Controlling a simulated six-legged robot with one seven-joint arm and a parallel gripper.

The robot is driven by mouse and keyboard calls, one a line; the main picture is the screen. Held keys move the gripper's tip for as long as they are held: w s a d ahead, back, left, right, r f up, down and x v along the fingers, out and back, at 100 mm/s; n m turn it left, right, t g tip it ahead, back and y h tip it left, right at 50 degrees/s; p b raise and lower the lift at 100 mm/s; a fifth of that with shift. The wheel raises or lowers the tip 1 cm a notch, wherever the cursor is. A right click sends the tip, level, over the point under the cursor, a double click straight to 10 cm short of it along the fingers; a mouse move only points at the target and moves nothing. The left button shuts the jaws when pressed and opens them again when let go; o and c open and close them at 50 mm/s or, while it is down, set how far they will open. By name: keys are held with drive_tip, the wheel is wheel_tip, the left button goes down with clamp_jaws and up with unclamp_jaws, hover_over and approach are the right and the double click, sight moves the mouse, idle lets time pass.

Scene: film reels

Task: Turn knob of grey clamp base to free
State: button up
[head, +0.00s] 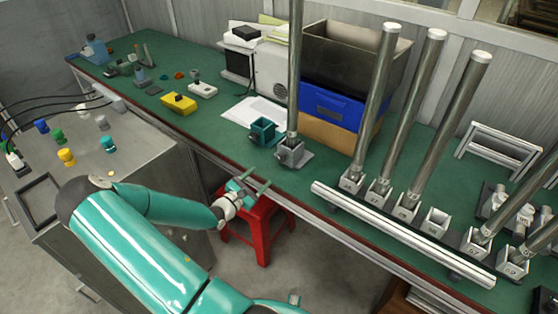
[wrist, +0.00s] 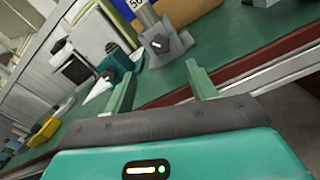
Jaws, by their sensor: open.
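The grey clamp base (head: 291,155) stands on the green bench near its front edge, with a tall metal tube (head: 294,70) upright in it. In the wrist view the grey clamp base (wrist: 178,44) is straight ahead, beyond my fingertips. Its knob (wrist: 158,43) faces me, with a light bar mark across it. My gripper (head: 258,177) is open and empty, in front of the bench edge, to the left of and below the base. In the wrist view my gripper (wrist: 160,75) has its fingers wide apart, not touching the knob.
A teal clamp base (head: 262,133) stands just left of the grey one. A rail (head: 395,235) with numbered grey holders and tall tubes lies to the right. A blue bin (head: 330,105) is behind. A red stool (head: 262,225) stands below my gripper.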

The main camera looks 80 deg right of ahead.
sight(280, 159)
drive_tip(key=x, duration=1.2)
drive_tip(key=shift+s+d, duration=0.1)
drive_tip(key=c, duration=1)
